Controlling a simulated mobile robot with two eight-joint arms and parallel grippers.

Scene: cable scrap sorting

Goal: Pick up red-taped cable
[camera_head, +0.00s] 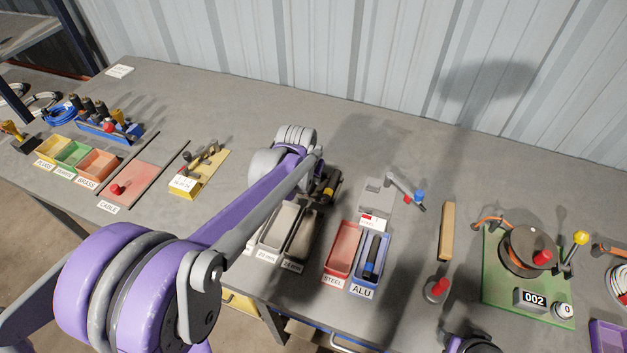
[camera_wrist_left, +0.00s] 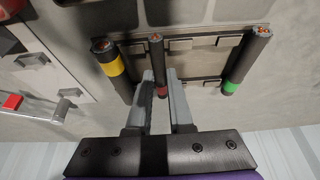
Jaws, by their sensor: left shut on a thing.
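The red-taped cable (camera_wrist_left: 157,60) is a short black piece with a copper end. It stands between the two fingers of my left gripper (camera_wrist_left: 162,76) in the left wrist view, and the fingers are shut on it. Its red tape shows low between the fingers. A yellow-taped cable (camera_wrist_left: 112,68) is to its left and a green-taped cable (camera_wrist_left: 247,60) to its right, both apart from the fingers. In the head view my left arm hides the gripper's fingertips and the red-taped cable. My right gripper is not identifiable in either view.
The cables lie across a light rack (camera_wrist_left: 200,60). In the head view, the steel bin (camera_head: 331,274) and the blue ALU bin (camera_head: 359,287) stand right of my left arm. A green board with a reel (camera_head: 523,250) is at the right. The back of the table (camera_head: 400,145) is clear.

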